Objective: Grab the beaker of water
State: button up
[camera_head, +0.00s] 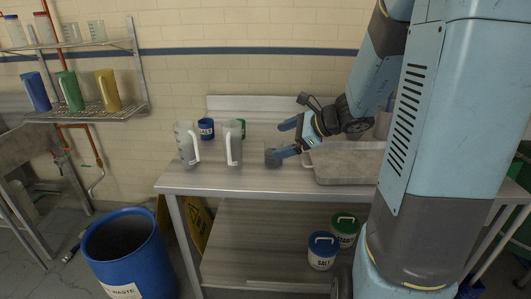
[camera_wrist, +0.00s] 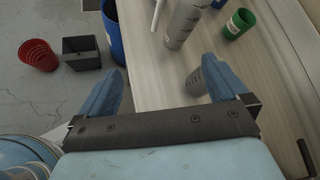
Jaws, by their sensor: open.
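The beaker (camera_head: 271,157) is a small clear cup standing on the steel table (camera_head: 210,178), just left of my gripper. My gripper (camera_head: 285,138) is open, with its blue fingers pointing left; the lower finger overlaps the beaker's right side in the head view. In the wrist view, my gripper (camera_wrist: 163,68) shows both fingers apart with nothing clamped between them. There the beaker (camera_wrist: 194,84) lies between the fingers, close beside the right one, which hides part of it. I cannot tell whether finger and beaker touch, and the water level is not clear.
A grey tray (camera_head: 345,167) sits to the right. A blue waste barrel (camera_head: 124,245) stands on the floor. The table's front strip is clear.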

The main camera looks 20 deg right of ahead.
aim_at(267, 140)
jog(key=w+d+f+m+t+h, duration=0.1)
jog(key=w+d+f+m+t, duration=0.3)
jog(key=w+d+m, duration=0.3)
jog(key=shift+m, duration=0.6)
jog(key=x, duration=0.8)
jog(key=f+x, duration=0.1)
jog(key=x, duration=0.3)
jog(key=shift+w+a+f, duration=0.1)
jog(key=shift+w+a, duration=0.05)
jog(key=shift+w, duration=0.05)
jog(key=shift+c, duration=0.2)
jog(key=c, duration=1.1)
